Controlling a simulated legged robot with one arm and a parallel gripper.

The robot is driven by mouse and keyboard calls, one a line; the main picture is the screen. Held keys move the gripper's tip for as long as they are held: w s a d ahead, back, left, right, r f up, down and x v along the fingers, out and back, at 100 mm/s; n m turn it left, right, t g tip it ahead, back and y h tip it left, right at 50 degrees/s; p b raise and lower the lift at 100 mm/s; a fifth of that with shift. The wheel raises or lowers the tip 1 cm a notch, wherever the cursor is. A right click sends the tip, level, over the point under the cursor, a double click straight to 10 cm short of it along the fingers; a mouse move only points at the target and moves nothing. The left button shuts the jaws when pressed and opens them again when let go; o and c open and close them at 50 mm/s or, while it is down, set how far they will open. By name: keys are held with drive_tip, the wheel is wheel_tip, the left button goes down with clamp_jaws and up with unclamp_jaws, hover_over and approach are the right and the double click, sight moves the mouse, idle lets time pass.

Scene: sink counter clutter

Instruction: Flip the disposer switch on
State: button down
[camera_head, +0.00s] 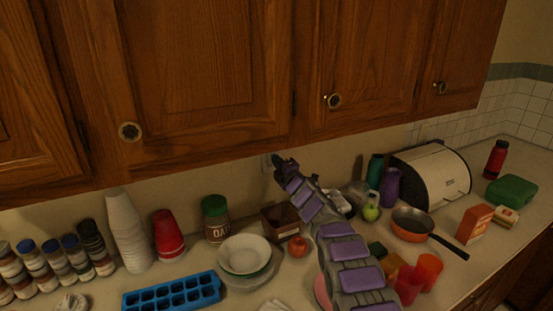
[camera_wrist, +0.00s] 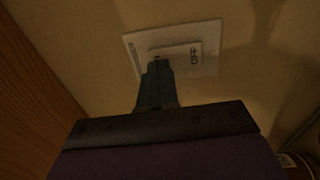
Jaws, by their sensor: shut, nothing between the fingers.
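The disposer switch is on a pale wall plate (camera_wrist: 212,66), tilted in the wrist view. Its raised rocker (camera_wrist: 183,49) shows the word OFF at the right end. My gripper (camera_wrist: 157,62) is shut and empty, and its tip overlaps the left part of the rocker; I cannot tell if it touches. In the head view my gripper (camera_head: 279,161) reaches the wall under the cabinets, and a bit of the wall plate (camera_head: 266,163) shows beside it. The gripper hides the rest of the plate there.
Wooden cabinets (camera_head: 200,60) hang just above my gripper. Below my arm stand bowls (camera_head: 244,254), an oats jar (camera_head: 215,220), a tomato (camera_head: 298,246) and red cups (camera_head: 429,269). A bread box (camera_head: 432,177) and pan (camera_head: 411,224) are to the right. The counter is crowded.

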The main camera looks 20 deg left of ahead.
drive_tip(key=shift+w+a+r+p, duration=0.1)
drive_tip(key=shift+w+a+p, duration=0.3)
drive_tip(key=shift+w+p, duration=0.15)
drive_tip(key=shift+r+p, duration=0.2)
drive_tip(key=shift+p, duration=0.45)
drive_tip(key=shift+f, duration=0.25)
